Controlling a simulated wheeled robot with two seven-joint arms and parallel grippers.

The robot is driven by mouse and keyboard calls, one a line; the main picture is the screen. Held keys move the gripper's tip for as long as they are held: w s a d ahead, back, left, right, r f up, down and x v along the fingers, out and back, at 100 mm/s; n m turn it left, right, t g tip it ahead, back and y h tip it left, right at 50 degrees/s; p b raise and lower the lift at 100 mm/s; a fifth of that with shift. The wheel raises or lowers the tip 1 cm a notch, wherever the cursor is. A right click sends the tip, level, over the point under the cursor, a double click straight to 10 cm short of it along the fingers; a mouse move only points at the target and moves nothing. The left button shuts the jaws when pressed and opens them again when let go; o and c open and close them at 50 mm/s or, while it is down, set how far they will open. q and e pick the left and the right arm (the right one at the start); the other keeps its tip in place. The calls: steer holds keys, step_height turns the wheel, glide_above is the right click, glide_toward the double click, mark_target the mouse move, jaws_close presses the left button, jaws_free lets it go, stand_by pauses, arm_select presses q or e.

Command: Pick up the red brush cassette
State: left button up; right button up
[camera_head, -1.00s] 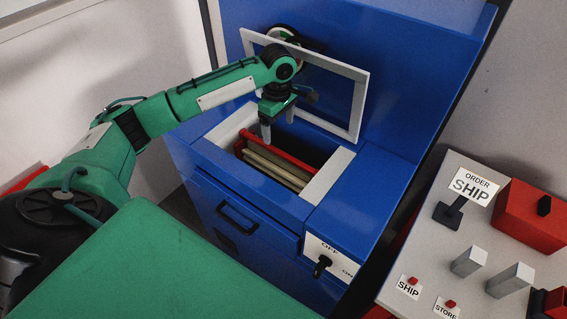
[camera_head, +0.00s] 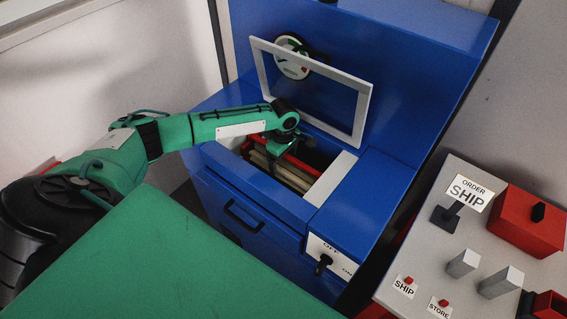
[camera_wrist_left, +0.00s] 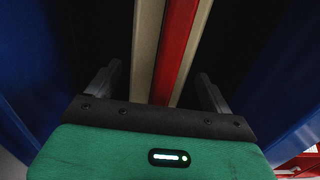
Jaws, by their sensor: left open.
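The red brush cassette (camera_head: 300,165) is a thin red bar standing in the open bin of the blue machine, next to cream bars (camera_head: 288,178). In the left wrist view the red cassette (camera_wrist_left: 176,50) runs between the fingers, with a cream bar (camera_wrist_left: 147,50) on its left and a thin cream edge on its right. My left gripper (camera_head: 275,160) is down at the bin opening, over the bars. In the left wrist view its two fingers (camera_wrist_left: 158,88) are apart, one on each side of the bars. The arm hides part of the cassette. My right gripper is not seen.
The blue machine's white-framed lid (camera_head: 365,105) stands open behind the bin. An OFF/ON knob (camera_head: 322,263) is on its front. At right, a grey table (camera_head: 420,262) holds an ORDER SHIP sign (camera_head: 468,192), a red box (camera_head: 520,220), grey blocks and red buttons. A green surface (camera_head: 170,265) fills the foreground.

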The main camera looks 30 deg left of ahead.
arm_select(q)
steer(key=shift+f, duration=0.1)
steer(key=c, duration=1.3)
